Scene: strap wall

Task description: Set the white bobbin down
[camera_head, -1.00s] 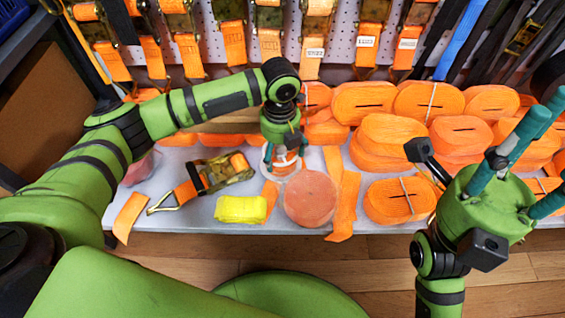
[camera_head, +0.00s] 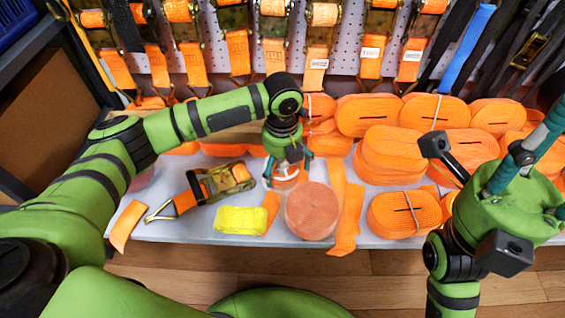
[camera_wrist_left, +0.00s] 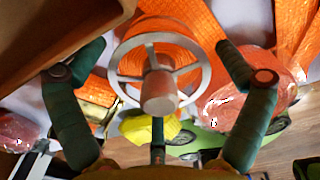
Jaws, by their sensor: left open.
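The white bobbin (camera_wrist_left: 160,88) shows in the left wrist view as a pale spoked wheel with a central hub and orange webbing behind its rim. In the head view the bobbin (camera_head: 285,180) is at the table, partly hidden under my left gripper (camera_head: 288,168). My left gripper (camera_wrist_left: 160,58) is open, its teal fingers spread to either side of the bobbin with gaps between them and the rim. My right gripper (camera_head: 525,165) is at the right of the head view, away from the bobbin; its fingertips are partly cut off.
A round orange roll (camera_head: 312,211) lies close to the bobbin's right. A yellow strap bundle (camera_head: 240,220) and a ratchet buckle (camera_head: 215,183) lie to its left. Stacked orange strap coils (camera_head: 390,155) fill the table's right and back. Straps hang from a pegboard (camera_head: 345,45) behind.

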